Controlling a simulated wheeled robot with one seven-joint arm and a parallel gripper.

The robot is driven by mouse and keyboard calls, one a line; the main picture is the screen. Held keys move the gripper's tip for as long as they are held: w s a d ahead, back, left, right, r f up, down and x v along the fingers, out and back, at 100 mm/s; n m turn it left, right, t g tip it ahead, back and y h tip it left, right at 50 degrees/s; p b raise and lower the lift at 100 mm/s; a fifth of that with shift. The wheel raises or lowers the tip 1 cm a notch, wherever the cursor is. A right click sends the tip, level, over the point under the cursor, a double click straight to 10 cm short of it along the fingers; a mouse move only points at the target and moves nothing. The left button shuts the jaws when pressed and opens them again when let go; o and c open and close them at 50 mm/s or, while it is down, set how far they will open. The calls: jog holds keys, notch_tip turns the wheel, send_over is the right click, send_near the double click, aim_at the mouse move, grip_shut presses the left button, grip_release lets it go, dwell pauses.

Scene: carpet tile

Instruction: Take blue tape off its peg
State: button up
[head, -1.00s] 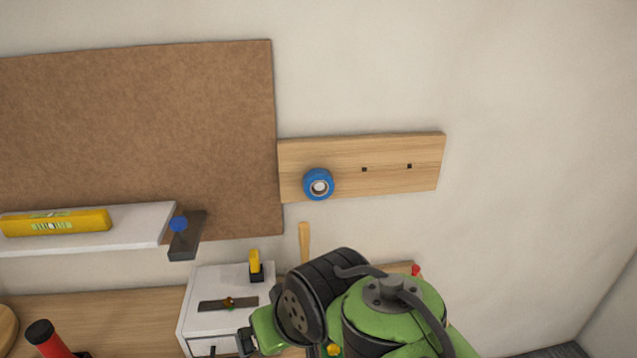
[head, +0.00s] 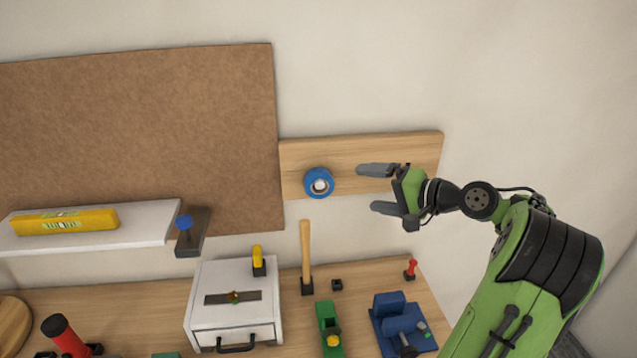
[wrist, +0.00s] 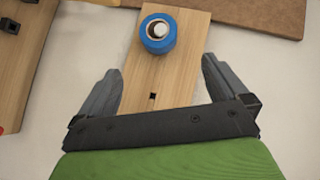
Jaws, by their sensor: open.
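The blue tape (head: 319,183) is a small roll hanging on a peg at the left end of a wooden board (head: 345,148) on the wall. In the wrist view the tape (wrist: 157,44) shows ahead, with the pale peg end in its hole. My gripper (head: 375,189) is open and empty, to the right of the tape and apart from it, its fingers pointing left toward it. In the wrist view my gripper (wrist: 160,88) has its fingers spread either side of the board, short of the tape.
Below is a workbench (head: 140,310) with a white drawer box (head: 235,318), an upright wooden-handled tool (head: 306,250), a green tool (head: 329,325) and a blue vise (head: 400,320). A white shelf (head: 100,240) with a yellow level (head: 65,220) is at left. The wall right of the board is bare.

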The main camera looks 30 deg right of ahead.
aim_at(328, 184)
jog(key=x, duration=1.3)
jog(key=shift+w+f, duration=0.15)
jog(key=shift+w, duration=0.1)
jog(key=shift+s+d, duration=0.1)
jog(key=shift+c, duration=1.3)
jog(key=c, duration=0.9)
